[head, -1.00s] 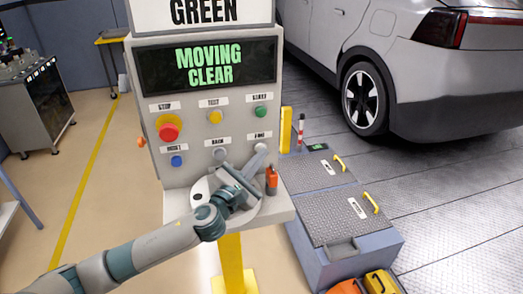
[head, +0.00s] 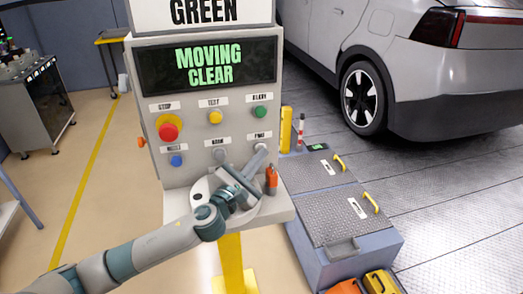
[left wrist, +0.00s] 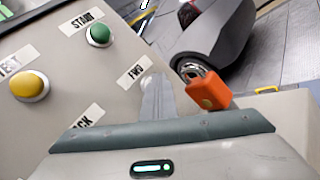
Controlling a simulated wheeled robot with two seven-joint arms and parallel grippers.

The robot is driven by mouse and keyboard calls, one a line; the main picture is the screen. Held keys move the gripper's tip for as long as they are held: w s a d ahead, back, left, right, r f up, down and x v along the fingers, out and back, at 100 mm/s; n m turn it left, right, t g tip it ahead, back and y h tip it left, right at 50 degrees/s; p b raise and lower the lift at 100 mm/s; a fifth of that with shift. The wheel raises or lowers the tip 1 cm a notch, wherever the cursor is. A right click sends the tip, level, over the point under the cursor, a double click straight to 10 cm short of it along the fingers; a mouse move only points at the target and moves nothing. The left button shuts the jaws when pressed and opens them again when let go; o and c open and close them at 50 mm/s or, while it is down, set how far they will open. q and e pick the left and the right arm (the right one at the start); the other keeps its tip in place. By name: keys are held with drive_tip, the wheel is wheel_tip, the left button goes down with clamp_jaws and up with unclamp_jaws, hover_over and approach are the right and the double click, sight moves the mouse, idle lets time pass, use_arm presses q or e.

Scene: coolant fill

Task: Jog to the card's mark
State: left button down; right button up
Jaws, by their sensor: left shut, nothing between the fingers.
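A grey control console (head: 185,95) stands in front of me. The card (head: 205,12) on top, partly cut off, reads GREEN. The console screen (head: 208,65) shows MOVING CLEAR in green. My left gripper (head: 259,156) is shut and empty, its tips at the FWD button, which they mostly hide. In the left wrist view its fingers (left wrist: 157,97) end just below the FWD label (left wrist: 135,70); contact cannot be told. The grey BACK button (head: 220,154) is just left of the gripper. The silver car (head: 465,90) stands behind at right. My right gripper is not in view.
Other buttons are red STOP (head: 168,128), yellow TEST (head: 215,117), green START (head: 260,112) and blue RESET (head: 176,160). An orange padlock (head: 271,178) hangs right of the gripper. A grey stepped platform (head: 335,215) with yellow handles stands right of the console.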

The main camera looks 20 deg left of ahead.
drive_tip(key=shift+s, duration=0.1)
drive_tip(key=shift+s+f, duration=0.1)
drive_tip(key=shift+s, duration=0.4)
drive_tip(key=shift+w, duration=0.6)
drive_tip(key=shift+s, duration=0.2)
use_arm(q)
drive_tip(key=shift+s+d+p, duration=0.5)
drive_tip(key=shift+s+p, duration=0.05)
drive_tip(key=shift+s, duration=0.2)
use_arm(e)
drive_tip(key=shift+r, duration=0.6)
